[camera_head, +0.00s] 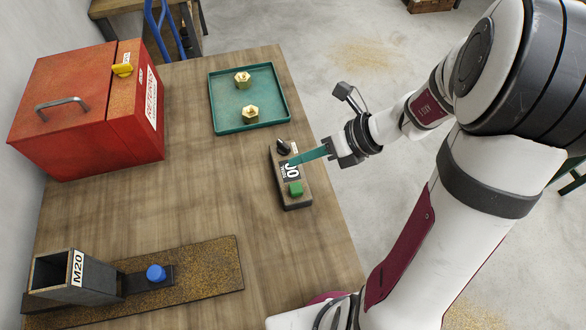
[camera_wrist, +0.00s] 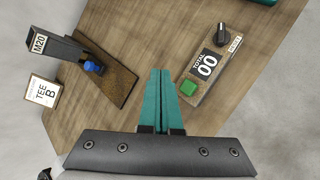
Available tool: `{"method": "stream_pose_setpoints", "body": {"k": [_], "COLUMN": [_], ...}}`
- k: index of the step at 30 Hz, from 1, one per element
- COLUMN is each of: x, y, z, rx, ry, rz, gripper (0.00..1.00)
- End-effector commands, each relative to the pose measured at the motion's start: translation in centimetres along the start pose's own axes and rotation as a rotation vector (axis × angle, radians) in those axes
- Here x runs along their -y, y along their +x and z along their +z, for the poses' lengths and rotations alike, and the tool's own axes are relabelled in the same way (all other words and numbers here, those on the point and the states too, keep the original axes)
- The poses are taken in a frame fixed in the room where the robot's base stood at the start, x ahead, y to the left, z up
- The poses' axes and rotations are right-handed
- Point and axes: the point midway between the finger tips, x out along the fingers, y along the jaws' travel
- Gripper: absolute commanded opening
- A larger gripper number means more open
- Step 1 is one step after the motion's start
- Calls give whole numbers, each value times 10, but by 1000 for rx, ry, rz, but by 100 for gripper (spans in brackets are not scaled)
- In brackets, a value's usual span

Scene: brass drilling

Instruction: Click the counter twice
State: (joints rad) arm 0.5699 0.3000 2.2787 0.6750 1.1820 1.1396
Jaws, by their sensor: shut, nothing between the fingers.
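The counter (camera_head: 291,182) is a dark box on the table near its right edge. It has a green button (camera_head: 295,188), a black knob (camera_head: 283,147) and a display panel between them. In the wrist view the counter (camera_wrist: 211,66) shows "TOTAL 00", with the green button (camera_wrist: 188,88) at its near end. My gripper (camera_head: 291,162) has teal fingers, shut together and empty. In the head view they reach across the counter's display part. In the wrist view the shut fingertips (camera_wrist: 160,72) appear just left of the green button. I see no contact with the button.
A teal tray (camera_head: 222,127) with two brass nuts (camera_head: 250,114) lies behind the counter. A red box (camera_head: 70,105) stands at the back left. An M20 chute (camera_head: 62,280) with a blue button (camera_head: 156,273) stands at the front left. The table's middle is clear.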

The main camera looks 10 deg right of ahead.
Motion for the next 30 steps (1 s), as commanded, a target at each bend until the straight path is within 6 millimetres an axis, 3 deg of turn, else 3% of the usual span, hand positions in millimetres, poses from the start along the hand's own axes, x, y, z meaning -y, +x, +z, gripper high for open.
{"method": "stream_pose_setpoints", "body": {"k": [5,21,30], "x": [3,39,44], "y": [5,55,62], "z": [-4,-40,-45], "rx": [-2,-2,-2], "ry": [-1,-3,-5], "rz": [3,2,1], "gripper": [0,0,0]}}
